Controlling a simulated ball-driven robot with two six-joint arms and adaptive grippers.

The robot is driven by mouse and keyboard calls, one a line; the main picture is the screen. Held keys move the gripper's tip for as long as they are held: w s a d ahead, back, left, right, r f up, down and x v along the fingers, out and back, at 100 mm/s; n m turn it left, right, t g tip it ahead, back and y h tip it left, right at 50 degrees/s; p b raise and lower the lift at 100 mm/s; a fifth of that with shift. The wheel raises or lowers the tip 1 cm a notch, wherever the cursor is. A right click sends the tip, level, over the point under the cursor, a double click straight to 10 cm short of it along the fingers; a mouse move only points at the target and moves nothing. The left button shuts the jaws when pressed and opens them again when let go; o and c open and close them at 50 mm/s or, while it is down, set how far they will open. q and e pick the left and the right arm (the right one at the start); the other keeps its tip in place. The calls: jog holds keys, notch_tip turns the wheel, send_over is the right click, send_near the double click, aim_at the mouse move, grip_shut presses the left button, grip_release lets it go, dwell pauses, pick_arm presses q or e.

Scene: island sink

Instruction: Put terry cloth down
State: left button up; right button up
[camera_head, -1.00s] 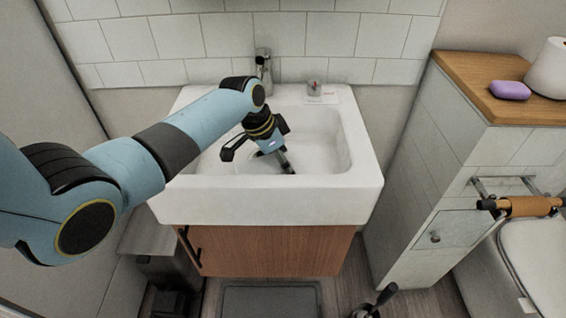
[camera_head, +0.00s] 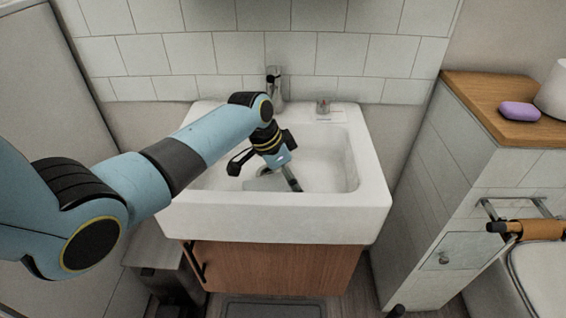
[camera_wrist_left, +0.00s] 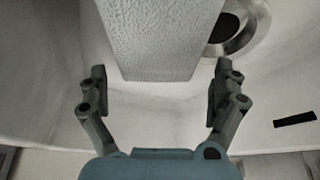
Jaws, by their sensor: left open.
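The terry cloth (camera_wrist_left: 160,35) looks like a pale grey, textured, flat rectangle in the left wrist view. Its near edge lies between my left gripper's fingers, with a gap on each side. My left gripper (camera_wrist_left: 160,82) is open, its two fingers spread apart and not touching the cloth. In the head view my left gripper (camera_head: 265,174) points down into the white sink basin (camera_head: 325,170). The cloth is mostly hidden there by the gripper and arm. My right gripper is not in view.
The drain (camera_wrist_left: 228,30) is beside the cloth. A wooden-topped cabinet (camera_head: 480,90) with purple soap (camera_head: 519,111) stands at right. The basin's right half is clear.

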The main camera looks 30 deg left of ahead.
aim_at(273, 183)
pick_arm(q)
jog(key=p+v, duration=0.1)
jog(key=v, duration=1)
jog(key=shift+p, duration=0.4)
